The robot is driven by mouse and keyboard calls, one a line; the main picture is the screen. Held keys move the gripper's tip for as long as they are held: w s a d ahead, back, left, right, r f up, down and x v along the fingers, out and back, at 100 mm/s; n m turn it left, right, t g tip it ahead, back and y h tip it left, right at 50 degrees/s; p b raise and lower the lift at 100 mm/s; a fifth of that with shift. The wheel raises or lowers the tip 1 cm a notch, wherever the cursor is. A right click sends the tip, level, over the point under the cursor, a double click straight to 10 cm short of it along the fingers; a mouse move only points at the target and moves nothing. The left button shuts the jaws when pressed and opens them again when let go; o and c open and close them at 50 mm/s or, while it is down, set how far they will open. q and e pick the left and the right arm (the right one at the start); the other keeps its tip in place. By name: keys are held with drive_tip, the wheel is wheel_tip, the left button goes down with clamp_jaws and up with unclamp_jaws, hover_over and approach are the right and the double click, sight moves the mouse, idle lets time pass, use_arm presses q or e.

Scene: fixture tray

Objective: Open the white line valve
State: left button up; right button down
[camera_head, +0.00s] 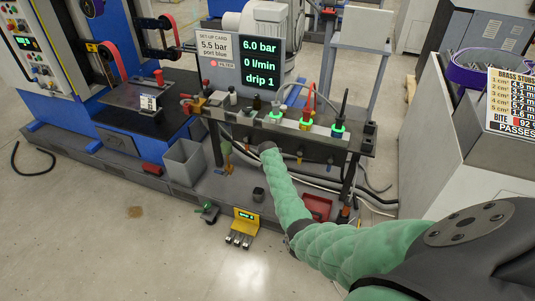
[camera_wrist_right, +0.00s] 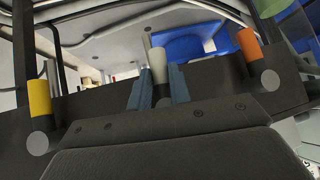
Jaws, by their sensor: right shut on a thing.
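In the right wrist view a white valve handle (camera_wrist_right: 158,62) stands upright between the two blue fingers of my right gripper (camera_wrist_right: 161,82). The fingers are shut on it. A yellow handle (camera_wrist_right: 38,98) is to the left and an orange handle (camera_wrist_right: 248,45) to the right, both apart from the fingers. In the head view my green right arm reaches to the front underside of the fixture bench (camera_head: 345,140). The wrist hides the white handle and the fingers there. My left gripper is not in view.
A display (camera_head: 260,60) reads 6.0 bar, 0 l/min, drip 1. A card (camera_head: 213,46) beside it reads 5.5 bar, port blue. Several green-ringed fittings with hoses stand on the bench.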

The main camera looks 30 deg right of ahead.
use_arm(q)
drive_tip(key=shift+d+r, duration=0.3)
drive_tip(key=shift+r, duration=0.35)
use_arm(e)
drive_tip(key=shift+s+n+g+h, duration=0.15)
drive_tip(key=shift+n+g+h, duration=0.15)
drive_tip(key=shift+g+h, duration=0.15)
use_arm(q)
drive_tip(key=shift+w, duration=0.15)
use_arm(e)
drive_tip(key=c, duration=1.3)
unclamp_jaws()
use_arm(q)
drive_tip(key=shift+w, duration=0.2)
use_arm(e)
drive_tip(key=shift+d, duration=0.1)
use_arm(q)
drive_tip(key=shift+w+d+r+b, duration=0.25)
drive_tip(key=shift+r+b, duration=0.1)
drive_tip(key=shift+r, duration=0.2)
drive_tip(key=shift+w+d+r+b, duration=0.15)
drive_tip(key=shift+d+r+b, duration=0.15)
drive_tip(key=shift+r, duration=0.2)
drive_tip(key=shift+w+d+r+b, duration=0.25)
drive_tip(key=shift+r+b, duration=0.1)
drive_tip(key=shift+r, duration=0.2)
use_arm(e)
drive_tip(key=v, duration=0.7)
drive_tip(key=shift+s+r, duration=0.15)
drive_tip(key=shift+r, duration=0.1)
